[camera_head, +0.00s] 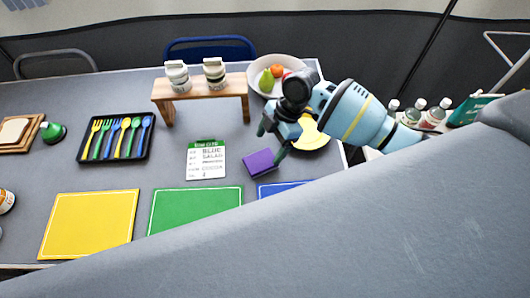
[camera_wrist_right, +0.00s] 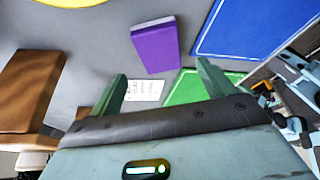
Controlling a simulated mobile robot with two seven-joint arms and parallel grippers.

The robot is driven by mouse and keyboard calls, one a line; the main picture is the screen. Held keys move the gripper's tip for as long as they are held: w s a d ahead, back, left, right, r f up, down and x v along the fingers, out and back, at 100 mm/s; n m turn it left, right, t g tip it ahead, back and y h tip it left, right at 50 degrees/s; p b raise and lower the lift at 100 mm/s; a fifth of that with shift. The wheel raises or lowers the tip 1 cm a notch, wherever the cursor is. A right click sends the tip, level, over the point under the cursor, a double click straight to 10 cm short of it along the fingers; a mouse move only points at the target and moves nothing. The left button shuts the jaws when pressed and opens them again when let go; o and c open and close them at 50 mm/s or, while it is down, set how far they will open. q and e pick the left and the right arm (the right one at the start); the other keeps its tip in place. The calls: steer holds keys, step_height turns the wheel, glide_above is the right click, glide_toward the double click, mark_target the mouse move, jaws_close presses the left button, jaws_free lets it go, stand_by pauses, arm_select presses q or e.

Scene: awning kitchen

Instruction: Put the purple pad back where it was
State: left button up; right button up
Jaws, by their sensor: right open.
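The purple pad (camera_head: 260,162) lies on the grey table, just right of the white-and-green card and above the blue mat. In the right wrist view the purple pad (camera_wrist_right: 155,47) lies beyond the fingertips, with a pale strip along one edge. My right gripper (camera_head: 273,143) is open over the table beside the pad; one finger overlaps the pad's right end in the head view. In the wrist view my right gripper (camera_wrist_right: 163,80) has nothing between its fingers. Whether a finger touches the pad cannot be told. My left gripper is not in view.
A card (camera_head: 206,160), a green mat (camera_head: 194,208), a blue mat (camera_head: 283,188) and a yellow mat (camera_head: 90,223) lie nearby. A yellow plate (camera_head: 311,136) is partly behind my arm. A wooden stand (camera_head: 205,86) with jars and a fruit bowl (camera_head: 262,64) are behind. A cutlery tray (camera_head: 117,157) lies left.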

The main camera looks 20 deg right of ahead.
steer(key=v, duration=0.5)
steer(key=shift+s, duration=0.1)
stand_by(0.5)
